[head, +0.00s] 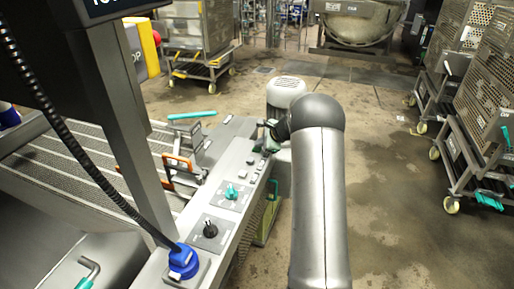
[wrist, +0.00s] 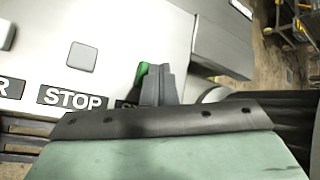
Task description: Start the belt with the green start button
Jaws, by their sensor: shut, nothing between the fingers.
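The green start button (wrist: 142,71) shows in the wrist view as a small green piece, mostly hidden behind my fingers. My gripper (wrist: 157,76) is shut and empty, with its dark fingertips right against or just in front of the button; I cannot tell whether they touch. A grey square button (wrist: 82,56) sits to the left, above the STOP label (wrist: 72,98). Another label beside it is partly covered by my gripper. In the head view my gripper (head: 264,143) is over the far end of the control panel (head: 215,200), and the green button cannot be made out there.
The mesh conveyor belt (head: 75,160) lies left of the panel. A teal knob (head: 231,191), a black knob (head: 210,230) and a blue round fitting (head: 182,262) sit nearer on the panel. Wheeled racks (head: 480,110) stand right; floor between is clear.

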